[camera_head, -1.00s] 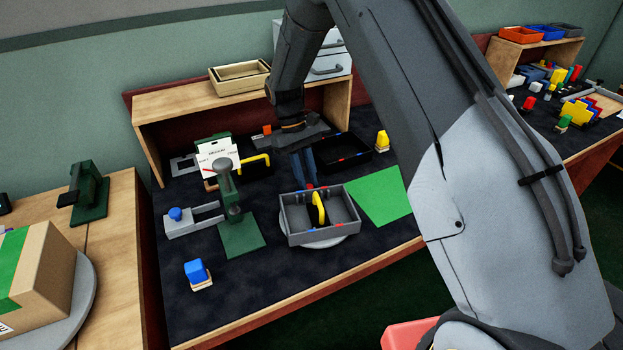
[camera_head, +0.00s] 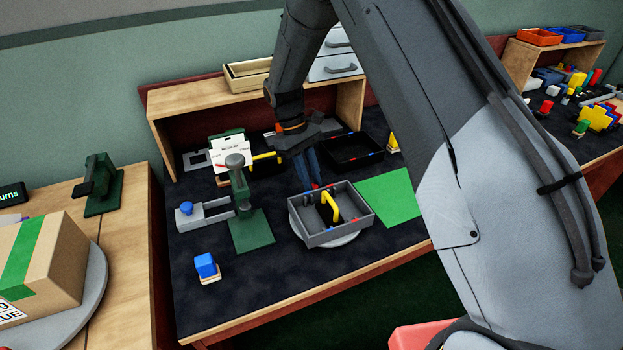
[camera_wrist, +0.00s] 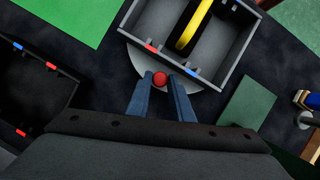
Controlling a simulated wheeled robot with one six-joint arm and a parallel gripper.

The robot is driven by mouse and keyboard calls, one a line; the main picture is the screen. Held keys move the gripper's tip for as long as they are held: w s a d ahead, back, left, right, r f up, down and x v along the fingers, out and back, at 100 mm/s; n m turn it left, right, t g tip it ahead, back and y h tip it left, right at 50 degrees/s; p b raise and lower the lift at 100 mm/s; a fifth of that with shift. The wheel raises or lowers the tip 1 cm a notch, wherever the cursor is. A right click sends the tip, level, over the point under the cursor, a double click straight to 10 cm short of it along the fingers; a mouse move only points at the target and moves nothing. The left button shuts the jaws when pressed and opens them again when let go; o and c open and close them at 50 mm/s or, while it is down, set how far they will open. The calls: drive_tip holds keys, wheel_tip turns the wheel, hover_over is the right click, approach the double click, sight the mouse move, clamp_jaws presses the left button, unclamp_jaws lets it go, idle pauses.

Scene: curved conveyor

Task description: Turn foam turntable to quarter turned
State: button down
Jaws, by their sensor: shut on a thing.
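The turntable is a pale grey round disc (camera_head: 346,239) on the dark bench mat, mostly hidden under a grey tray (camera_head: 340,234). The disc's edge also shows in the wrist view (camera_wrist: 140,62). The tray sits askew to the bench and holds a yellow handle-shaped piece (camera_head: 331,205). A red knob (camera_wrist: 160,78) stands at the disc's rim, beside the tray wall. My gripper (camera_wrist: 160,82) is shut on the red knob, one blue finger on each side. In the head view my gripper (camera_head: 311,186) reaches down behind the tray.
A green clamp stand (camera_head: 250,230) rises close left of the tray. A black tray (camera_head: 352,150) lies behind, and a flat green sheet (camera_head: 388,195) lies to the right. A blue block (camera_head: 205,265) stands front left. The mat in front of the turntable is clear.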

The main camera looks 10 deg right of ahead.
drive_tip(key=c, duration=1.6)
unclamp_jaws()
drive_tip(key=shift+r, duration=0.15)
drive_tip(key=b+v, duration=0.2)
drive_tip(key=v, duration=0.5)
drive_tip(key=shift+w+a+r, duration=0.1)
drive_tip(key=shift+r, duration=0.15)
